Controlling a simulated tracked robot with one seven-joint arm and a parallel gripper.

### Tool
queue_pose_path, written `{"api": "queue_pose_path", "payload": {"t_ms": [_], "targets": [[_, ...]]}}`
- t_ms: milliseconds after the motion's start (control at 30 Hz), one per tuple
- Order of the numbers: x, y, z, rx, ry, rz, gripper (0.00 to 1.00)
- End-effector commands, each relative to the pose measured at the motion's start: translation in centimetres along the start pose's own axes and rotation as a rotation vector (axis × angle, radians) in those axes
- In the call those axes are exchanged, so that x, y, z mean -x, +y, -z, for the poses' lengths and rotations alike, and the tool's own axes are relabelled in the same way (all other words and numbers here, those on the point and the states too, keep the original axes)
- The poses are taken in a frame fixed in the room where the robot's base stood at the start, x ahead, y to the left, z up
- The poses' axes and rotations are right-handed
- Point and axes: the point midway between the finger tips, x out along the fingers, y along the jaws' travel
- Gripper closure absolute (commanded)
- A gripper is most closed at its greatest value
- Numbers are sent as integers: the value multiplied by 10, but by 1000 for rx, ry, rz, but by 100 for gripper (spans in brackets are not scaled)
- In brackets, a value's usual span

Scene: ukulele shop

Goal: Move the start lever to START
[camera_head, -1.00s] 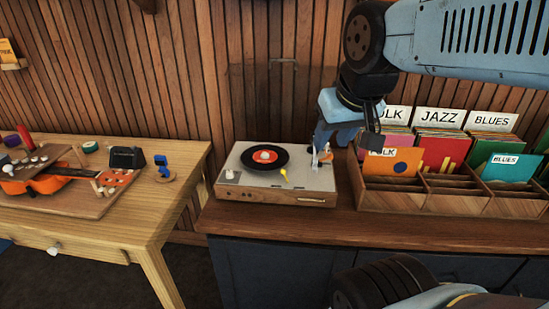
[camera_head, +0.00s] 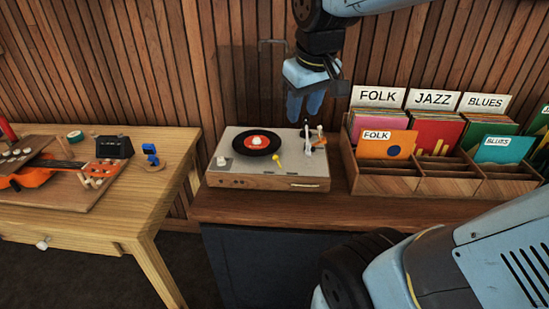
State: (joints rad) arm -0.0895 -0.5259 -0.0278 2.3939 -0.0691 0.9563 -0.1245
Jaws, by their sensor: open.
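The turntable (camera_head: 237,171) sits on the dark wooden counter, with a black record (camera_head: 257,144) with an orange-red centre on it. A small yellow lever (camera_head: 278,161) stands on its top, right of and in front of the record. I cannot read any START mark beside it. A pale tonearm assembly (camera_head: 308,140) is at the deck's right rear. My gripper (camera_head: 304,108) is open and empty, pointing down above the turntable's right rear part. It is behind and above the yellow lever, apart from it.
A wooden record crate (camera_head: 390,184) with FOLK, JAZZ and BLUES dividers stands close on the right. A light wood table (camera_head: 140,185) with an orange ukulele (camera_head: 45,178) is on the left. The counter (camera_head: 290,208) is clear in front of the turntable. The slatted wall is behind.

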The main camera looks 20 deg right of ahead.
Motion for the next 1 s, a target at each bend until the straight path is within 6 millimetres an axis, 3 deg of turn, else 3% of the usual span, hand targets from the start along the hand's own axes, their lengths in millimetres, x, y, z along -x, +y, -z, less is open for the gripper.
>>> {"api": "queue_pose_path", "payload": {"t_ms": [367,600,800,1000], "targets": [[-58,1,67,314,-236,-3,60],[-105,-6,103,516,-386,-8,60],[-146,-14,127,671,-504,-12,60],[-173,-22,140,771,-578,-16,60]]}}
